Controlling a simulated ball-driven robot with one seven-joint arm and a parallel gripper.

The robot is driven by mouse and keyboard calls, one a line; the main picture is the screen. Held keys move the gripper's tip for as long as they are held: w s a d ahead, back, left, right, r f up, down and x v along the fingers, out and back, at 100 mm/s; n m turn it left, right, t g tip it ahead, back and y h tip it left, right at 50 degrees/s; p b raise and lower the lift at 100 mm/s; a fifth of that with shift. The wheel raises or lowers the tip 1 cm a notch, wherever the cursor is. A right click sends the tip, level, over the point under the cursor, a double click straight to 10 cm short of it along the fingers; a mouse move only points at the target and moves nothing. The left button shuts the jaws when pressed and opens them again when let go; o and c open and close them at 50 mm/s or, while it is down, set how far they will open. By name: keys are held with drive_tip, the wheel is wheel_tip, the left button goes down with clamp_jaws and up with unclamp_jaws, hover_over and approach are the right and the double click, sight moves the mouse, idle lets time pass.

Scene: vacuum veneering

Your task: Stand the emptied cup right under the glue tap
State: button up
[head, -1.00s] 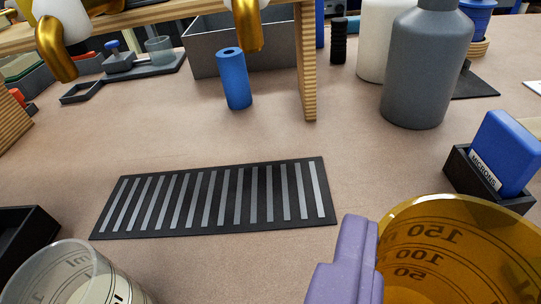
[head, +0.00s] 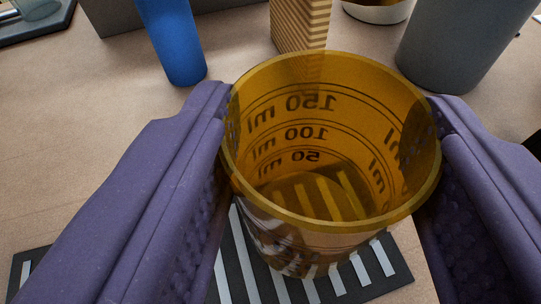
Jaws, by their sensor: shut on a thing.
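My gripper (head: 332,105) has its two purple fingers closed on opposite sides of an amber see-through cup (head: 275,185). The cup has millilitre marks on its wall and looks empty. It is roughly upright and seen from above into its mouth. It is over a black mat with grey stripes (head: 237,270); I cannot tell how far above, and its base partly hides the mat. The glue tap is not in view now.
A wooden post (head: 300,25) stands behind the cup. A blue cylinder (head: 172,40) is back left, before a grey box (head: 113,15). A grey bottle (head: 460,45) and a white container (head: 378,10) are back right. The bench (head: 75,130) is clear at left.

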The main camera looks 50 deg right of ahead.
wheel_tip(320, 180, down, 3)
drive_tip(key=shift+r+b, duration=0.15)
drive_tip(key=shift+b, duration=0.2)
drive_tip(key=shift+r, duration=0.15)
drive_tip(key=o, duration=1.1)
drive_tip(key=shift+s+a+r, duration=0.15)
drive_tip(key=shift+a, duration=0.2)
drive_tip(key=p+v, duration=0.3)
drive_tip(key=v, duration=0.8)
